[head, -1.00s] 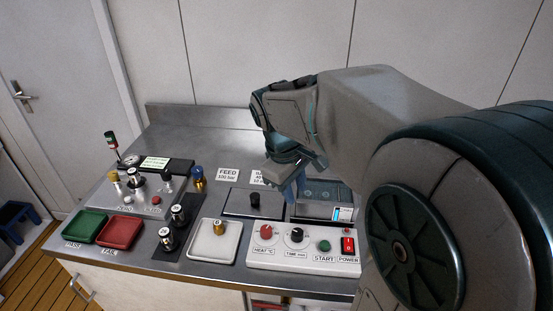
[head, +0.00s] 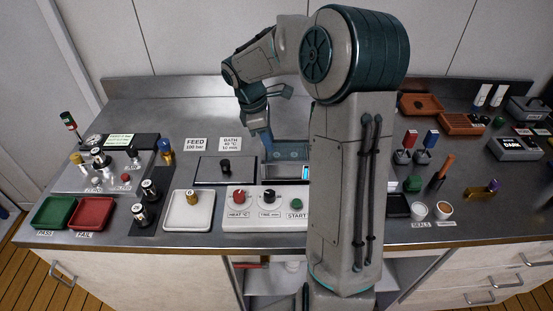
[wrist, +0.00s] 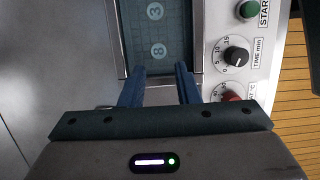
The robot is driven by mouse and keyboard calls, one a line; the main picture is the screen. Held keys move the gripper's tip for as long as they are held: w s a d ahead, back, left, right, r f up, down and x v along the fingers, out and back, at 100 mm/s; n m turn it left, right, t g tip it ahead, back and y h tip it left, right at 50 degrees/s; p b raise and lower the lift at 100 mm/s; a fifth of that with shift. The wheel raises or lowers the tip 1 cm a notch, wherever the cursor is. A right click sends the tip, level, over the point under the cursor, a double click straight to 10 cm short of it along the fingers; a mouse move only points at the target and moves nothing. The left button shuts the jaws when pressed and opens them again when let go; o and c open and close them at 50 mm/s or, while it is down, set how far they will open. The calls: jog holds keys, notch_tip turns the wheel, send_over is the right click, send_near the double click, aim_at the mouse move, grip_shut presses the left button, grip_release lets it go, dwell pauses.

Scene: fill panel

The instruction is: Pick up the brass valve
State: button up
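A small brass piece with a pale top (head: 192,196) stands upright on the white tray (head: 178,222) at the front of the bench; I cannot tell for certain that it is the brass valve. A brass fitting with a blue cap (head: 166,151) stands behind it to the left. A purple-and-brass piece (head: 492,186) lies at the far right. My gripper (head: 268,147) points down at the bath's left side, apart from all these pieces. In the wrist view, its two blue fingers (wrist: 159,72) are apart, with nothing seen between them.
The bath (head: 290,153) lies below my gripper, behind the control panel (head: 250,222) with knobs. A dark-lidded box (head: 215,170) is left of it. Green (head: 52,229) and red (head: 80,225) trays sit front left. Holders and cups fill the right side.

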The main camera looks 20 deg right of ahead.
aim_at(275, 155)
jog(key=shift+p+x, duration=0.55)
jog(key=shift+x, duration=3.05)
grip_shut()
